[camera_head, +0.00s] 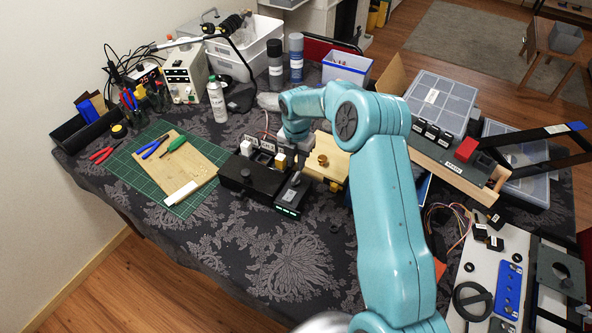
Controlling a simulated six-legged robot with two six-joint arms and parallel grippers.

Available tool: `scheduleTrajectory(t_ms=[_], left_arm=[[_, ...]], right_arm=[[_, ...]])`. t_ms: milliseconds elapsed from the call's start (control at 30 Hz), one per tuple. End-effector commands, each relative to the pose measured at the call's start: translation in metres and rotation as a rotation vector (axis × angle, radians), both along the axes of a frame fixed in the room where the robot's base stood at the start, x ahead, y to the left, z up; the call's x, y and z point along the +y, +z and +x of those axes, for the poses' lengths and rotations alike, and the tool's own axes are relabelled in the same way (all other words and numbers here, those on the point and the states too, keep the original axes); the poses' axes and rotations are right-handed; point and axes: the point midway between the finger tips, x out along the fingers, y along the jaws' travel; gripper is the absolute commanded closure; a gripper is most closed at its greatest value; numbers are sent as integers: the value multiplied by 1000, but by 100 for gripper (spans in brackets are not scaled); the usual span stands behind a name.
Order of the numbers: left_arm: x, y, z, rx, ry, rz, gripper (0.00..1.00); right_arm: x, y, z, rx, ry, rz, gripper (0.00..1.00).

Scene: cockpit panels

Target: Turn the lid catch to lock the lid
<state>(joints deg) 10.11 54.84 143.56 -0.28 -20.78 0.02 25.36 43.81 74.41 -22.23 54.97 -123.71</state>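A black box (246,181) stands near the middle of the table, with white and yellow blocks and small labelled parts along its back. A low black unit (290,197) with green lights sits at its right. A light wooden block (333,162) with a brass knob (323,160) is behind that unit. I cannot tell which small part is the lid catch. My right arm reaches in from the bottom right, and its gripper (298,148) points down above these parts. Its fingers are small and partly hidden, so their opening is unclear. My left gripper is out of view.
A green cutting mat (180,205) with a board and tools lies at left. A spray can (217,100) and white bin (262,32) stand behind. At right are a clear organizer (440,98) and a panel with a black knob (472,301). The front cloth is mostly clear.

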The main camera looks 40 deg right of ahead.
Motion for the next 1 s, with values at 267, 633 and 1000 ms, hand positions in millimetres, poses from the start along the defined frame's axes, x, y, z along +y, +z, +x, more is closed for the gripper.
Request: scheduleTrajectory(t_ms=[267,633,1000], left_arm=[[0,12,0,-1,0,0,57],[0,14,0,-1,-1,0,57],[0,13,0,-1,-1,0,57]], right_arm=[[-1,-52,2,4,1,2,77],[-2,-67,4,0,0,0,77],[-3,-67,4,1,-1,0,100]])
